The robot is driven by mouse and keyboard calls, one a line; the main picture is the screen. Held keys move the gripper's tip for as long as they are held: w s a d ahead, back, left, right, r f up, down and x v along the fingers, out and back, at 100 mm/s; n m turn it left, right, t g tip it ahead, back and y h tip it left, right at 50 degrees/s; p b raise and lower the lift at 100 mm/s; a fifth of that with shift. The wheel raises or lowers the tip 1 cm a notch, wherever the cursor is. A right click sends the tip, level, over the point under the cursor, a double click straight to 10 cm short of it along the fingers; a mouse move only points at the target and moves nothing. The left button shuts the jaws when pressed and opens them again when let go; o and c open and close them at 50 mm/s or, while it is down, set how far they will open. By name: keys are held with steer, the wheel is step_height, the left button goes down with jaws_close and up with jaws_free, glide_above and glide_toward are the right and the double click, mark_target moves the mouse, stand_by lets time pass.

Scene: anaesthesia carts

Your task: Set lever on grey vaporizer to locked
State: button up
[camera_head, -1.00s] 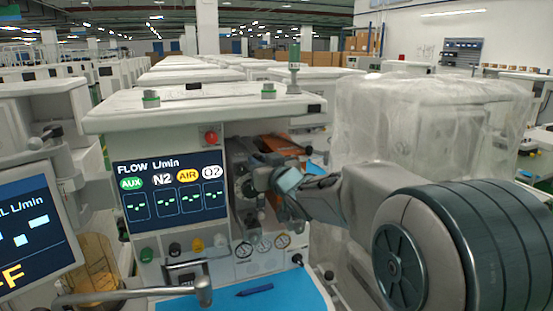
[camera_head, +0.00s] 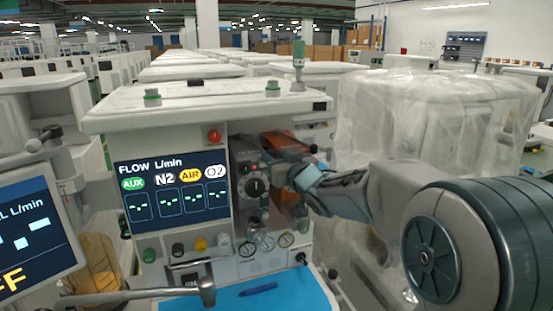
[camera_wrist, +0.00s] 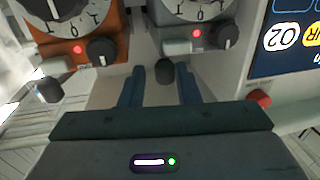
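The grey vaporizer (camera_head: 246,157) sits in the cart's bay, left of the orange vaporizer (camera_head: 288,147). Its black dial (camera_head: 256,187) faces front. In the wrist view the grey vaporizer (camera_wrist: 170,14) is at the upper right, with a red light and a small black knob (camera_wrist: 228,37). A black ball-ended piece (camera_wrist: 164,70), apparently its lever's end, shows between my fingers. My gripper (camera_wrist: 159,84) is open, one blue finger on each side of the ball; I cannot tell whether either touches. In the head view my gripper (camera_head: 297,177) is before the orange vaporizer.
The orange vaporizer also shows in the wrist view (camera_wrist: 120,20), with a similar black ball (camera_wrist: 48,90). The flow screen (camera_head: 172,187) is left of the bay. A red knob (camera_head: 214,136) sits above it. A plastic-wrapped cart (camera_head: 435,130) stands to the right.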

steer(key=shift+s, duration=0.1)
steer(key=b+v, duration=0.1)
steer(key=v, duration=1.2)
steer(key=shift+s, duration=0.3)
steer(key=shift+d+f, duration=0.1)
steer(key=shift+d, duration=0.1)
steer(key=s+d+f+m+g+h, duration=0.4)
steer(key=s+d+f+m+h, duration=0.15)
steer(key=d+f+h, duration=0.4)
steer(key=s+a+f+g, duration=0.1)
steer(key=s+f+g, duration=0.3)
steer(key=s, duration=0.5)
steer(key=s+a+f+g+y, duration=0.1)
steer(key=s+f+g, duration=0.3)
steer(key=s, duration=0.5)
step_height(320, 180, down, 2)
steer(key=shift+a+f+g, duration=0.1)
steer(key=shift+a+g, duration=0.3)
steer(key=shift+a, duration=0.05)
